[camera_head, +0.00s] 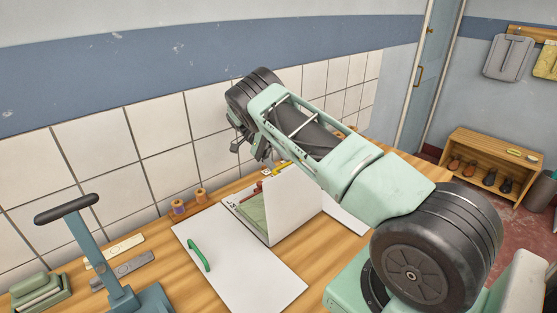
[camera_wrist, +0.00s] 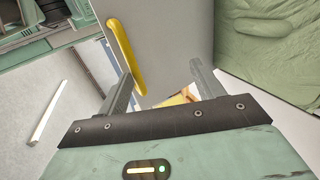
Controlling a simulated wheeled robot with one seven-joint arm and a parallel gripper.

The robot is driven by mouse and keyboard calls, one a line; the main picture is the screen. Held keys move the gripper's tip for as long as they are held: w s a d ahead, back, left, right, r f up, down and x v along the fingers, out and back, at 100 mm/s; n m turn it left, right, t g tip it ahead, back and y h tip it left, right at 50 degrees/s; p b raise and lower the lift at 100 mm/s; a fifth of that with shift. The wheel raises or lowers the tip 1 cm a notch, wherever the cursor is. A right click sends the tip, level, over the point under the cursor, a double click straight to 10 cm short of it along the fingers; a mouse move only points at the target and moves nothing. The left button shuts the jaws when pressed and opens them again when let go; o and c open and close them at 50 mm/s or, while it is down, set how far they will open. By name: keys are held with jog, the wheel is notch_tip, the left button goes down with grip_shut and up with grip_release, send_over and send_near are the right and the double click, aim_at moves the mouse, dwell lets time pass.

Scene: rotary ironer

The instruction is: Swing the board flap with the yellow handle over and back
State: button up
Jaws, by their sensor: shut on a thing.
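A pale board flap (camera_head: 292,205) stands upright over the wooden bench in the head view. The wrist view shows its grey face (camera_wrist: 175,35) with the yellow handle (camera_wrist: 127,57) running along it. My gripper (camera_wrist: 165,82) is at the handle's lower end, its left finger beside the yellow bar and its right finger a clear gap away. It is shut on the handle, though the exact contact is hard to see. Green folded cloth (camera_head: 251,210) lies beside the upright flap.
Another white flap (camera_head: 270,288) with a green handle (camera_head: 198,254) lies flat at the front left. A blue press with a black bar (camera_head: 67,209) stands at the left. Two thread spools (camera_head: 178,207) stand near the tiled wall. A shoe rack (camera_head: 488,165) is far right.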

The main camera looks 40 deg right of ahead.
jog(key=shift+a+f, duration=0.15)
jog(key=shift+f, duration=0.15)
jog(key=shift+c, duration=0.6)
jog(key=shift+r+p, duration=0.8)
jog(key=shift+p, duration=0.1)
jog(key=shift+c, duration=1.3)
notch_tip(320, 180, up, 9)
jog(key=p, duration=0.8)
jog(key=shift+r+p, duration=0.15)
jog(key=shift+p, duration=0.25)
